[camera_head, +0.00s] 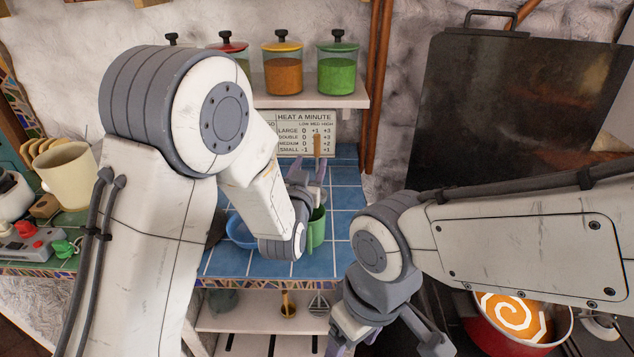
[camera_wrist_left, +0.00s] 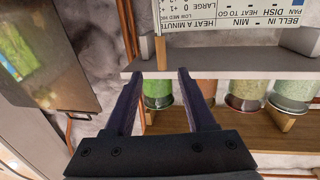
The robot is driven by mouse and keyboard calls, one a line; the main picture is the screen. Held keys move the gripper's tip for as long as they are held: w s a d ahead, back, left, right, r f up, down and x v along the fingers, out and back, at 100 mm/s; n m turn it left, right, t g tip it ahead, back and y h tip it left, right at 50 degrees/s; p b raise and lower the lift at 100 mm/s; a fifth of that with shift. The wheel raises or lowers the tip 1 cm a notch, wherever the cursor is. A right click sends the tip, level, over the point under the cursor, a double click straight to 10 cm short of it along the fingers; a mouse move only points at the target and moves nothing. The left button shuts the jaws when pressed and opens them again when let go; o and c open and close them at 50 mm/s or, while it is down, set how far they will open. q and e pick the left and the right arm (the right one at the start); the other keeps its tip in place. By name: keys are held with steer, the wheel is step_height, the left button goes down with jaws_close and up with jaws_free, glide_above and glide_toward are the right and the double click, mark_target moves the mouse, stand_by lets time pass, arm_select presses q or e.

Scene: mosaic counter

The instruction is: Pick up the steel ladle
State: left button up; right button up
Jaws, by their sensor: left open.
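I cannot clearly make out a steel ladle bowl in either view. A wooden handle (camera_head: 317,146) stands upright at the back of the blue tiled counter, above a green cup (camera_head: 316,230). My left gripper (camera_head: 309,176) is open there, partly hidden by its own arm, with its fingers close to the handle. In the left wrist view the open left gripper (camera_wrist_left: 158,76) has a wooden piece (camera_wrist_left: 160,48) ahead between its fingertips, not visibly gripped. My right gripper (camera_head: 358,341) is low at the bottom edge, partly cut off.
A blue bowl (camera_head: 241,232) sits beside the green cup. Lidded jars (camera_head: 282,70) stand on a shelf (camera_head: 312,101) above. A dark panel (camera_head: 500,110) stands at the right, with a red pot of orange soup (camera_head: 515,318) below. A cream crock (camera_head: 68,172) is at the left.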

mark_target(316, 143)
arm_select(q)
steer(key=w, duration=0.1)
steer(key=w+p, duration=0.1)
steer(key=w, duration=0.3)
steer(key=shift+w+d+r+p, duration=0.1)
steer(key=shift+d+r+p, duration=0.15)
steer(key=shift+p, duration=0.15)
steer(key=w+p, duration=0.1)
steer(key=w, duration=0.1)
steer(key=w+d+p, duration=0.1)
steer(key=w, duration=0.1)
steer(key=shift+w+p, duration=0.35)
steer(key=shift+w+f, duration=0.1)
steer(key=shift+w, duration=0.2)
steer(key=shift+c, duration=0.3)
jaws_close()
